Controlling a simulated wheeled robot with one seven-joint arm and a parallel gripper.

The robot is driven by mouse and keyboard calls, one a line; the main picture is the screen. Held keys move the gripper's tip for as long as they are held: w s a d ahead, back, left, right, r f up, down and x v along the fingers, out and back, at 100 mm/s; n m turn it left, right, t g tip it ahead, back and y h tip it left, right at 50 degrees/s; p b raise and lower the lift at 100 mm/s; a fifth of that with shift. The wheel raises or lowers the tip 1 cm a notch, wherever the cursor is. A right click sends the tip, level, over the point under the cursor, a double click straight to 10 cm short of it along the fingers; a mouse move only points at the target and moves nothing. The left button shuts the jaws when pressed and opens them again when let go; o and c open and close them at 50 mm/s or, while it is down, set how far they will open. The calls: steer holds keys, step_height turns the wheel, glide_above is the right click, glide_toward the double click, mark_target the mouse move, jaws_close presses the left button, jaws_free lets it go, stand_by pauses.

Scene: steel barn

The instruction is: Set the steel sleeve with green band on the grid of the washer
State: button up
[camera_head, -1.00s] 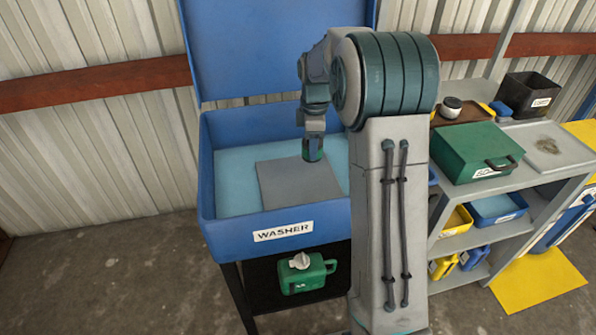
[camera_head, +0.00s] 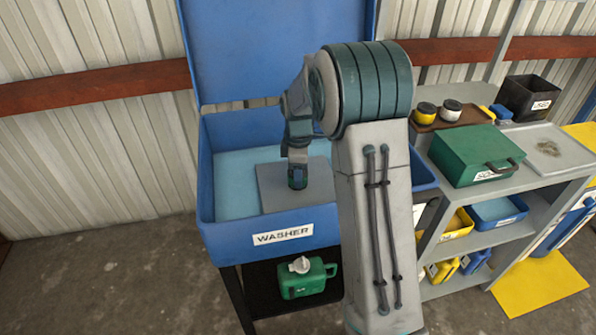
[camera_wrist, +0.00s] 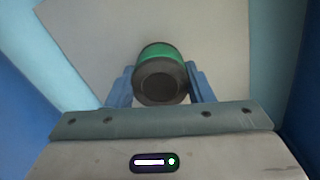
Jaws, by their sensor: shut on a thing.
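The steel sleeve with a green band (camera_wrist: 161,75) is between the two fingers of my gripper (camera_wrist: 160,90) in the wrist view. My gripper (camera_head: 298,180) is shut on it, and its dark round end faces the wrist camera. In the head view the sleeve (camera_head: 297,178) is small, dark and partly hidden by the fingers. It is over the flat grey grid (camera_head: 272,195) inside the blue washer (camera_head: 207,205). The grid also shows behind the sleeve in the wrist view (camera_wrist: 225,45). I cannot tell whether the sleeve touches the grid.
The washer's blue lid (camera_head: 265,50) stands open at the back. A green jug (camera_head: 307,277) sits on the shelf under the washer. On the right, a grey shelf unit holds a green case (camera_head: 477,153), a black bin (camera_head: 530,97) and a brown tray with two jars.

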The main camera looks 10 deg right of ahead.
steer(key=o, duration=1.1)
steer(key=shift+f, duration=0.1)
steer(key=shift+o, duration=0.2)
step_height(320, 180, up, 12)
steer(key=p, duration=0.1)
steer(key=s+m+t, duration=0.2)
steer(key=s+m, duration=1.3)
steer(key=s, duration=1.2)
steer(key=shift+s+a, duration=0.25)
